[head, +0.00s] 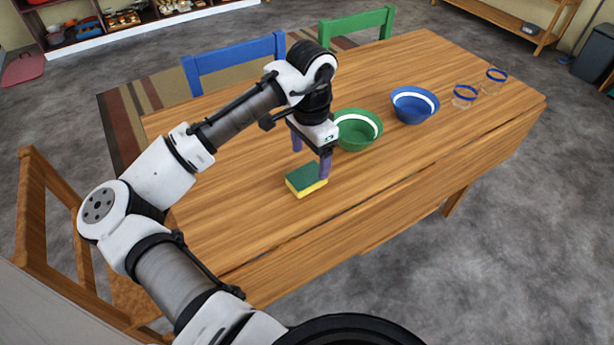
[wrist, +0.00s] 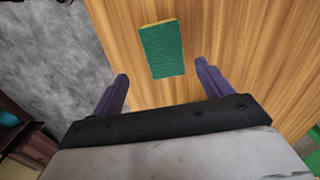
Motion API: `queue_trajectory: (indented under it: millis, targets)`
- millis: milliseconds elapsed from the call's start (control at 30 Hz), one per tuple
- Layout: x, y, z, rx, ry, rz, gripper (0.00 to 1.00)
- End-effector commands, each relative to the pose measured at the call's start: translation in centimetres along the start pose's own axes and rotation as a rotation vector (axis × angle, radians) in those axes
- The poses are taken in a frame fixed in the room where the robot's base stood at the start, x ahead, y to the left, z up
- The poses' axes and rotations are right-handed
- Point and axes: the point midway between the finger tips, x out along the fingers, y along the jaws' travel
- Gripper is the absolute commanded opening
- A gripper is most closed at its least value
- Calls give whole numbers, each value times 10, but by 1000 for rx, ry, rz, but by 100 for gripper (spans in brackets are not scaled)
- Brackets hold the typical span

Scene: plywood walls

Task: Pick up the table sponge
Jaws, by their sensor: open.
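The table sponge (head: 306,180) has a green top and a yellow lower layer. It lies flat on the wooden table (head: 232,225), near the table's front edge. My gripper (head: 311,158) is above the table, close behind the sponge in the head view, with its purple fingers pointing down. In the wrist view the sponge (wrist: 162,49) lies ahead of the fingertips, between their lines, and nothing is between the fingers. My gripper (wrist: 161,70) is open and empty there.
A green bowl (head: 357,143) stands just right of my gripper. A blue bowl (head: 414,118) and two blue-rimmed glasses (head: 464,103) stand further right. A blue chair (head: 235,60) and a green chair (head: 357,24) are behind the table. The table left of the sponge is clear.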

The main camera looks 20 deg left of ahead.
Motion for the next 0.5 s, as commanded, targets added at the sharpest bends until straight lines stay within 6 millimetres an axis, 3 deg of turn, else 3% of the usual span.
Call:
queue_trajectory:
  millis: [267, 500]
  targets:
    - [23, -1, 1, 1, 1, 0, 78]
    - [57, -7, 4, 1, 1, 0, 78]
